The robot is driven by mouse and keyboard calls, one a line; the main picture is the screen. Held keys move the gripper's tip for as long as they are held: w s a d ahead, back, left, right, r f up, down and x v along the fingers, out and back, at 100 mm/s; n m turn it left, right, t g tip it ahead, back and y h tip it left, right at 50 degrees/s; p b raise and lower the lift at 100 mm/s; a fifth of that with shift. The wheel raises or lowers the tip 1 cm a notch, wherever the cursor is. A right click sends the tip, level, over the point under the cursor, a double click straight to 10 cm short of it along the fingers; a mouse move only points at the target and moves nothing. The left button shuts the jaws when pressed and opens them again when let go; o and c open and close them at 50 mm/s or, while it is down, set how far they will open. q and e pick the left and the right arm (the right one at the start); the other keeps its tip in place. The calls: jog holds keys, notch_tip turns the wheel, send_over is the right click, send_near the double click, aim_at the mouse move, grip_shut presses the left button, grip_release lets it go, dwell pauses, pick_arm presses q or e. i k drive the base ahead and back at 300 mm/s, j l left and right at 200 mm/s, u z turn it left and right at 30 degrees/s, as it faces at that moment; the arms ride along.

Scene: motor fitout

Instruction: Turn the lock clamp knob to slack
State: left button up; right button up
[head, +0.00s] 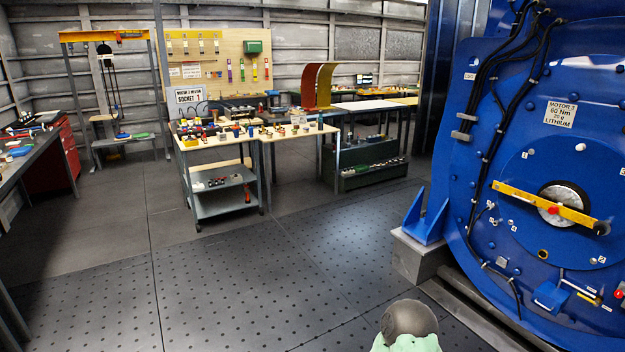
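The large blue motor (535,130) fills the right side, with a plate reading "MOTOR 3 60 Nm 20 g LITHIUM". A yellow bar (520,194) lies across its round hub (575,193), tilted down to the right. A small red knob (552,210) sits at the bar's middle and a dark round knob (602,228) at its right end. I cannot tell which of these, if either, is the lock clamp knob, or how tight it is. Neither of my grippers is in view; only a grey and pale green rounded part shows at the bottom edge.
Black cables (505,60) run down the motor's face. A blue bracket on a grey block (418,255) stands at the motor's left foot. A workbench with small parts (250,137) and a wheeled shelf cart (222,205) stand further back. The dark floor (230,290) before them is clear.

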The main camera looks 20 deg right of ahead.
aim_at(600, 228)
jog(key=i+l+z, duration=0.15)
jog(key=z, duration=0.35)
jog(key=i+z, duration=0.6)
jog(key=z, duration=0.35)
jog(key=i+j+z, duration=0.15)
jog(key=z, duration=0.3)
jog(key=i+z, duration=0.7)
jog(key=i+u, duration=0.05)
